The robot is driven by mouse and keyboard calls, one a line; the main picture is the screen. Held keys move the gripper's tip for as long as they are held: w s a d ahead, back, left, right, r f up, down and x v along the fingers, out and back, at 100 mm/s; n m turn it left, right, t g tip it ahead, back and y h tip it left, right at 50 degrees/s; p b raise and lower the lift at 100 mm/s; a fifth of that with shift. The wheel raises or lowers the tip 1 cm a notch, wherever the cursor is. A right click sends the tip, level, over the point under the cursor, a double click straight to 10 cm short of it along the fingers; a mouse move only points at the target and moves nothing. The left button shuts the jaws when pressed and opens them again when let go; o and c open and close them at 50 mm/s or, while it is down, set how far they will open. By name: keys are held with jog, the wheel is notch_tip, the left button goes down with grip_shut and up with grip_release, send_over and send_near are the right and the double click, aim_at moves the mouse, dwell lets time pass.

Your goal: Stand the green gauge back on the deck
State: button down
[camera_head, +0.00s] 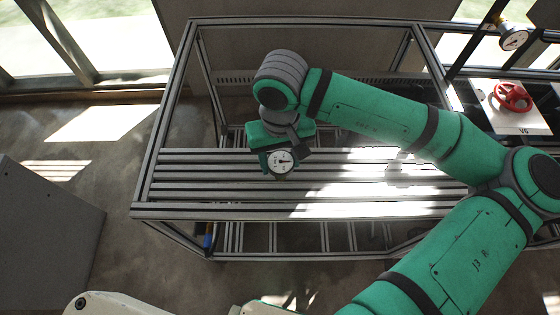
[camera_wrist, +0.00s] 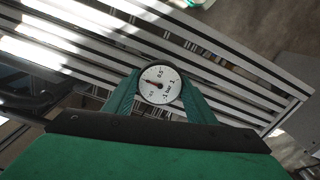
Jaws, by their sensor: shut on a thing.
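The gauge (camera_head: 281,162) has a round white dial, a dark rim and a dark needle. My gripper (camera_head: 280,152) is shut on it and holds it over the slatted grey deck (camera_head: 200,189), toward the deck's left half. In the wrist view the dial (camera_wrist: 160,84) sits between my two green fingers (camera_wrist: 160,98) and faces the camera. The deck's slats (camera_wrist: 236,92) run behind it. The gauge's underside is hidden, so I cannot tell if it touches the deck.
A grey metal frame (camera_head: 150,168) surrounds the deck. At the right are a red handwheel (camera_head: 512,97) on a white panel and another dial gauge (camera_head: 513,38) on a dark pipe. A grey box (camera_head: 45,235) stands on the floor at left. The deck's left part is bare.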

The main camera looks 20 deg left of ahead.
aim_at(280, 161)
jog(key=shift+f, duration=0.65)
jog(key=c, duration=0.8)
grip_release()
jog(key=shift+r, duration=0.1)
notch_tip(280, 161, up, 12)
